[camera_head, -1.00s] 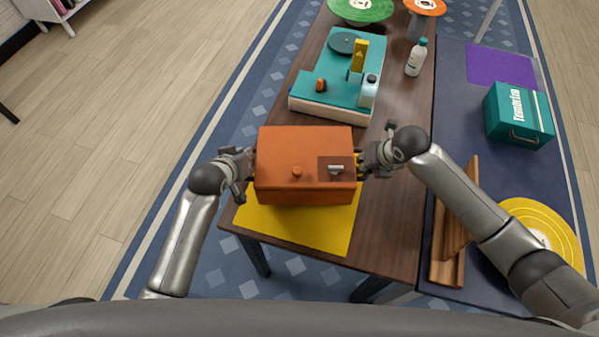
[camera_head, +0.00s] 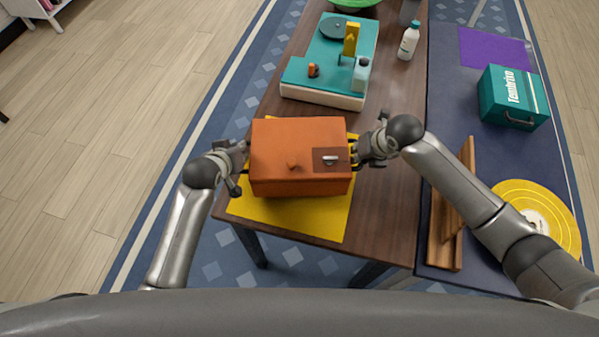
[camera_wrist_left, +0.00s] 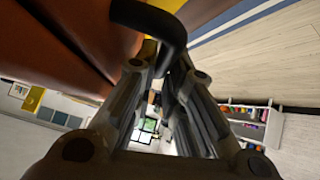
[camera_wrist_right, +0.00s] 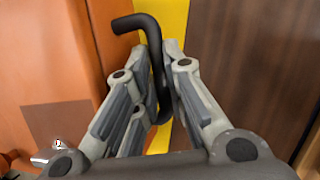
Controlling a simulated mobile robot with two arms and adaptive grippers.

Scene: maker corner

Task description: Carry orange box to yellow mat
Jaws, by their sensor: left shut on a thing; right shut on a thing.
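The orange box (camera_head: 298,135) is upright over the yellow mat (camera_head: 290,220). Strips of the mat show in front of it and beside it; I cannot tell if the box touches the mat. My left gripper (camera_head: 240,163) is shut on a dark handle (camera_wrist_left: 150,18) at the box's left side. My right gripper (camera_head: 360,150) is shut on the dark handle (camera_wrist_right: 150,40) at its right side. In the right wrist view, the orange side (camera_wrist_right: 50,50) and the mat (camera_wrist_right: 172,30) both show close by.
On the dark surface to the right are a teal case (camera_head: 512,100), a purple mat (camera_head: 490,48), a wooden stand (camera_head: 445,235) and a yellow record (camera_head: 530,200).

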